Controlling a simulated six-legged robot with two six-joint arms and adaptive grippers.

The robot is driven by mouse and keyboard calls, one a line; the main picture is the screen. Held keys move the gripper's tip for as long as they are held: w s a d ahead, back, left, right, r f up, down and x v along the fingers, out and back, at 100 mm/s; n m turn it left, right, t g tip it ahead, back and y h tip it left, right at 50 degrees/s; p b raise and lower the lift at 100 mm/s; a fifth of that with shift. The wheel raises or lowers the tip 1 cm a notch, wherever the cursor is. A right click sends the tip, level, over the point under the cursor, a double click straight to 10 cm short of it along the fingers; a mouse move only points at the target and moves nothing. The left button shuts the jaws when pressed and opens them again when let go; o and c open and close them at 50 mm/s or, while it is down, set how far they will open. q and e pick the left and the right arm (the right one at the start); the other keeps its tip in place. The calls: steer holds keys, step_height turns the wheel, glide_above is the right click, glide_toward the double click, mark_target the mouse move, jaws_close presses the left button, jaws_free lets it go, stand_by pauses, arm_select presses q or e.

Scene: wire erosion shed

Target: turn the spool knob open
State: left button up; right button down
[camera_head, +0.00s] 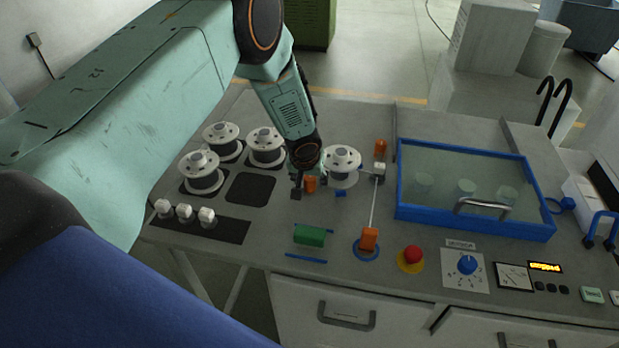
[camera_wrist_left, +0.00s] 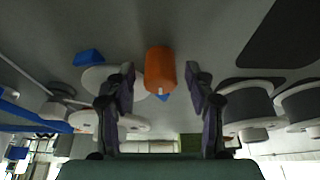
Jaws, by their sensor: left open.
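The spool knob, an orange block (camera_head: 311,184), is on the grey bench top beside a white spool (camera_head: 342,160). In the left wrist view the knob (camera_wrist_left: 160,68) has a small white mark and lies between the two fingertip lines. My left gripper (camera_head: 304,184) reaches down from above at the knob, partly hiding it. In the left wrist view its two dark fingers (camera_wrist_left: 160,84) are spread, one on each side of the knob, with a gap on both sides. I cannot tell how deep the knob sits between them. My right gripper is not in view.
Several white spools (camera_head: 201,171) stand to the left. A thin rod runs from a white block to an orange handle (camera_head: 369,239) in a blue ring. A green block (camera_head: 309,235), a red button (camera_head: 412,255) and a blue-framed glass lid (camera_head: 472,233) are on the bench.

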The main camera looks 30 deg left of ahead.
arm_select(q)
steer(key=shift+c, duration=0.7)
steer(key=shift+w+a+f, duration=0.15)
steer(key=shift+w+f, duration=0.2)
steer(key=shift+w, duration=0.1)
steer(key=c, duration=0.4)
steer(key=shift+s+r, duration=0.1)
steer(key=shift+s, duration=0.05)
jaws_close()
steer(key=shift+b, duration=0.85)
steer(key=n+y+b, duration=0.1)
steer(key=n+b, duration=0.2)
steer(key=b, duration=0.2)
steer(key=n+g+b, duration=0.1)
steer(key=n+b, duration=0.1)
steer(key=b, duration=0.4)
steer(key=shift+f+n+y+b, duration=0.2)
steer(key=shift+n+y+b, duration=0.1)
steer(key=shift+n+y, duration=0.1)
steer(key=shift+r+n+g+y+b, duration=0.1)
steer(key=shift+n+g+y+b, duration=0.25)
steer(key=shift+n+b, duration=0.8)
steer(key=shift+r+n+g+b, duration=0.1)
steer(key=shift+n+g+b, duration=0.15)
steer(key=shift+n+b, duration=0.25)
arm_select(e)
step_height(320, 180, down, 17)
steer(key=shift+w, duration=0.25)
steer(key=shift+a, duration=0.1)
